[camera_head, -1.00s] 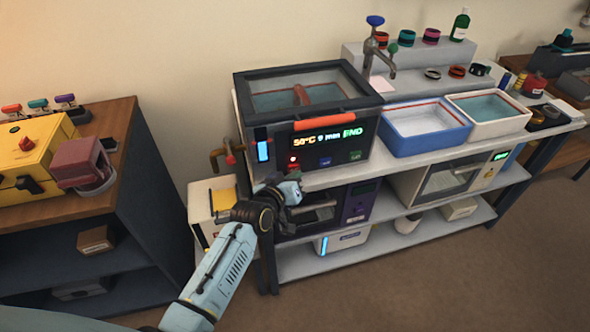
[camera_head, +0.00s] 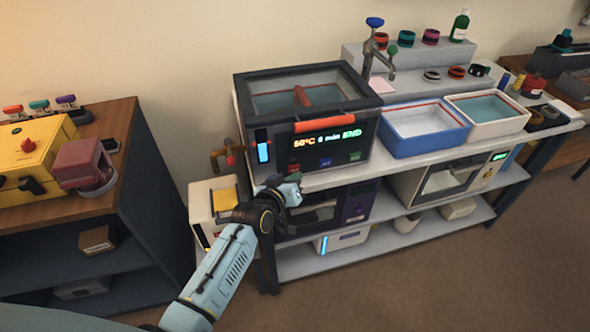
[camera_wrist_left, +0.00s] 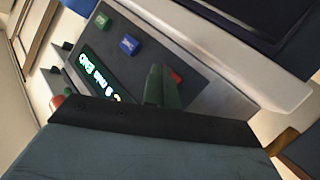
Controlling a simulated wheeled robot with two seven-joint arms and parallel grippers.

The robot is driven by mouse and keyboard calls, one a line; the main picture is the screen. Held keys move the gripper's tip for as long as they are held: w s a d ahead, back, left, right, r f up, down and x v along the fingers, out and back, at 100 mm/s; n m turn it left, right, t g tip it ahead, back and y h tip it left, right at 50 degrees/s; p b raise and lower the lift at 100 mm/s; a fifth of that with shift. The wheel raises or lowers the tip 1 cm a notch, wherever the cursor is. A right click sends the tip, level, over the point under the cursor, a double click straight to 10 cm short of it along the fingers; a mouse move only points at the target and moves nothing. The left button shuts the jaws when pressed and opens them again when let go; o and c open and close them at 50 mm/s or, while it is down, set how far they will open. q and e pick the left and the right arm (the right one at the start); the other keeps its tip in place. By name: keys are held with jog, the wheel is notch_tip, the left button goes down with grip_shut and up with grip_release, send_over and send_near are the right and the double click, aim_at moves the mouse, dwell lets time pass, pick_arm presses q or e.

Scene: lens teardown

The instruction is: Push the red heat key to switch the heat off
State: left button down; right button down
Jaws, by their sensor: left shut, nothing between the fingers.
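The heated bath (camera_head: 345,155) stands on the bench top, with a lit display (camera_head: 325,138) that reads a temperature, minutes and END. Below the display are the red heat key (camera_head: 296,168), a blue key (camera_head: 325,163) and a green key (camera_head: 355,157). My left gripper (camera_head: 294,179) is shut and empty, with its tip just in front of and below the red key. In the left wrist view the fingertips (camera_wrist_left: 155,86) partly cover the red key (camera_wrist_left: 176,76). I cannot tell whether they touch it. My right gripper is not in view.
The bath has an orange handle (camera_head: 324,126) above its front panel. A brass valve (camera_head: 222,158) sticks out at its left. Blue (camera_head: 425,146) and white (camera_head: 500,123) tubs stand to its right.

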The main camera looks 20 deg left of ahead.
pick_arm(q)
jog(key=s+d+p, duration=0.2)
jog(key=s, duration=0.1)
jog(key=s+d+p, duration=0.1)
jog(key=s+p, duration=0.1)
jog(key=shift+d, duration=0.15)
dwell(0.5)
jog(key=s+a+f+m+g, duration=0.1)
jog(key=s+a+f+g, duration=0.15)
jog(key=s+f, duration=0.75)
jog(key=s+a+f+m+g+y, duration=0.15)
jog(key=s+f+g, duration=0.25)
jog(key=s+f, duration=0.55)
jog(key=s+a+f+m+g+h, duration=0.1)
jog(key=s+f+m+g, duration=0.15)
jog(key=s+f, duration=0.75)
jog(key=s+a+f+g, duration=0.2)
jog(key=s+f, duration=0.1)
jog(key=s, duration=0.5)
jog(key=s+a+f+m+g+y, duration=0.1)
jog(key=s+a+f+g, duration=0.1)
jog(key=s, duration=0.6)
jog(key=shift+s+a+f+b, duration=0.25)
jog(key=shift+a+f+b, duration=0.2)
jog(key=shift+f, duration=0.1)
jog(key=shift+y, duration=0.25)
